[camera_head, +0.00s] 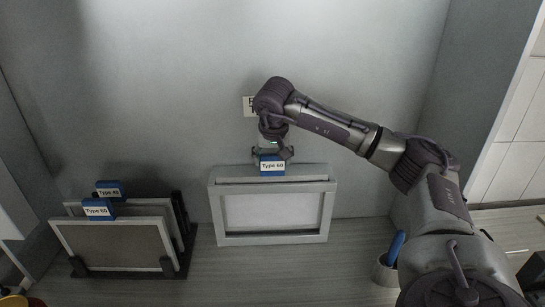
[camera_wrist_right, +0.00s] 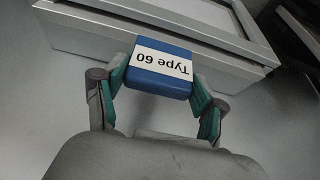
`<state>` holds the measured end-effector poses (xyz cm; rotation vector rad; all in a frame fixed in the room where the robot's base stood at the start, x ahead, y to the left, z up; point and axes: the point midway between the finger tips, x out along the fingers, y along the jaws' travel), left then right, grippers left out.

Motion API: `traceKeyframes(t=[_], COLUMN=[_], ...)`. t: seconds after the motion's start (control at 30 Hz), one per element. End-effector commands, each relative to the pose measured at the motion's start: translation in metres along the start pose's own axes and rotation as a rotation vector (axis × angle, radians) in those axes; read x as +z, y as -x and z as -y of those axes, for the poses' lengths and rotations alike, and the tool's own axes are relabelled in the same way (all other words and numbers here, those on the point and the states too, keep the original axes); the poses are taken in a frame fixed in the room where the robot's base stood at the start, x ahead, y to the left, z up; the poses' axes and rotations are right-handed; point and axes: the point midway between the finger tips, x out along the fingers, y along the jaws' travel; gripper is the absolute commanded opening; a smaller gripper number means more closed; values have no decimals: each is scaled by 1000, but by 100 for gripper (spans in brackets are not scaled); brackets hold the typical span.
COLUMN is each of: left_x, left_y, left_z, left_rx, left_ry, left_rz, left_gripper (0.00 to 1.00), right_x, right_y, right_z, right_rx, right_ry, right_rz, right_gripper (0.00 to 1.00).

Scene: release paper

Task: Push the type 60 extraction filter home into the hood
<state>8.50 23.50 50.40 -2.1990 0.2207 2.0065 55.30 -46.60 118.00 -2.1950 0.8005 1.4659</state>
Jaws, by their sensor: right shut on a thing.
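The type 60 extraction filter shows as a blue tab (camera_head: 272,165) with a white "Type 60" label at the top middle of the hood. The tab also shows in the wrist view (camera_wrist_right: 160,68), with the label upside down. The hood is a light grey box frame (camera_head: 217,215) with a pale front panel, standing against the back wall. The filter's body is mostly hidden in the frame; how deep it sits I cannot tell. My right gripper (camera_head: 271,154) is above the hood, its fingers shut on the tab from both sides. My left gripper is out of view.
A dark rack (camera_head: 186,262) at the left holds two framed filters with blue tabs (camera_head: 98,208). A grey cup (camera_head: 384,271) with a blue-handled thing stands at the right near my arm. A small sign on the wall is partly covered by my arm. Bare counter lies before the hood.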

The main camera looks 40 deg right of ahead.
Motion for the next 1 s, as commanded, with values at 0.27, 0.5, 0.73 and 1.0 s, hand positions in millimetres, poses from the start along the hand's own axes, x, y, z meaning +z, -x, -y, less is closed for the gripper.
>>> traceKeyframes(t=[0.27,0.5,0.73,1.0], left_x=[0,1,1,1], left_y=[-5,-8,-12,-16], left_z=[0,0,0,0], left_rx=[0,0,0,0], left_ry=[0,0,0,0], left_rz=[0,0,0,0], left_gripper=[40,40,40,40], right_x=[3,5,7,10], right_y=[-7,-12,-18,-24], right_z=[0,0,0,0], right_rx=[0,-1,-1,-1], right_ry=[-1,-1,-1,-1], right_rz=[-1,-1,-2,-2], right_gripper=[1,1,1,1])
